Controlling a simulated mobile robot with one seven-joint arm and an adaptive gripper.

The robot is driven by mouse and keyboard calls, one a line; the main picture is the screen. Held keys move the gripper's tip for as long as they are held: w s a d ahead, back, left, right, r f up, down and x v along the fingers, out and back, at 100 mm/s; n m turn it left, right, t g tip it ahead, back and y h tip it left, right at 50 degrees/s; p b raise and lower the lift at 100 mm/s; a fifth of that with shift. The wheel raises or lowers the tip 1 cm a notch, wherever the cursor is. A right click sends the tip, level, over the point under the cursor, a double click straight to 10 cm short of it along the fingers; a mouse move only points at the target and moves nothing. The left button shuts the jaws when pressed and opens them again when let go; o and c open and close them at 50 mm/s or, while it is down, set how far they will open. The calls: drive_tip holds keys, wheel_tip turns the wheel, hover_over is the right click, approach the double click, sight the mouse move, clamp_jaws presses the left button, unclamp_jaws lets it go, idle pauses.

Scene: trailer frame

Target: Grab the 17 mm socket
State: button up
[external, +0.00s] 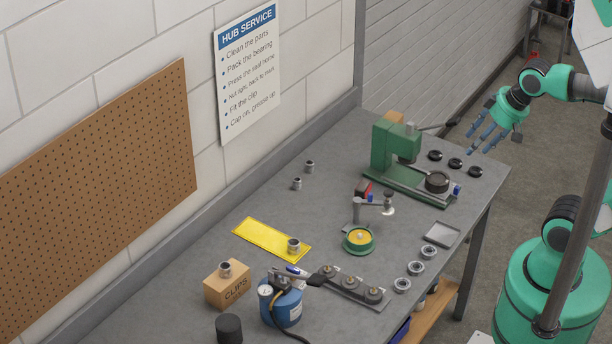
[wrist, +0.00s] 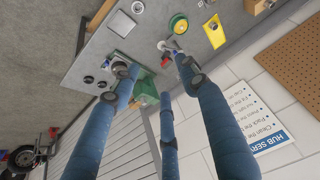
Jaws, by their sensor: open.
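Several small silver sockets stand on the grey workbench (external: 330,215). One socket (external: 309,166) and another socket (external: 297,184) stand near the wall. A third socket (external: 293,246) is on the yellow cloth (external: 262,238), and another socket (external: 226,268) is on top of the cardboard CLIPS box (external: 228,288). No size marking is readable, so I cannot tell which is 17 mm. My gripper (external: 480,137) is open and empty, in the air at the bench's far right end, well away from the sockets. Its blue fingers are spread in the wrist view (wrist: 155,80).
A green press (external: 392,150) stands at the bench's far end, beside black rings (external: 455,163). A green dish (external: 358,240), a blue canister (external: 285,304), a dark cylinder (external: 229,328) and bearing rings (external: 416,268) occupy the nearer bench. The strip between wall sockets and cloth is clear.

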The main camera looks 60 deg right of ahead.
drive_tip(key=w+r+g+p, duration=0.1)
drive_tip(key=w+r, duration=0.1)
drive_tip(key=w, duration=0.7)
drive_tip(key=w+r+p, duration=0.1)
drive_tip(key=w+r, duration=0.1)
drive_tip(key=w, duration=0.8)
drive_tip(key=w+d+f+m+g+p, duration=0.1)
drive_tip(key=w+f, duration=0.1)
drive_tip(key=w, duration=0.7)
drive_tip(key=w+d+f+p, duration=0.1)
drive_tip(key=w+f, duration=0.2)
drive_tip(key=w, duration=0.6)
drive_tip(key=w+d+f+g+p, duration=0.1)
drive_tip(key=w+f, duration=1.1)
drive_tip(key=f, duration=0.2)
drive_tip(key=w+f+m+g+p, duration=0.1)
drive_tip(key=w+f+p, duration=0.1)
drive_tip(key=w+f, duration=1)
wheel_tip(320, 180, down, 4)
drive_tip(key=shift+d+r, duration=0.25)
drive_tip(key=shift+d, duration=0.15)
drive_tip(key=shift+f, duration=0.1)
hover_over(298, 179)
drive_tip(key=shift+s+a+f, duration=0.1)
drive_tip(key=shift+s+f, duration=0.05)
drive_tip(key=shift+f, duration=1.95)
drive_tip(key=shift+s+a+f, duration=0.1)
drive_tip(key=shift+f, duration=1.95)
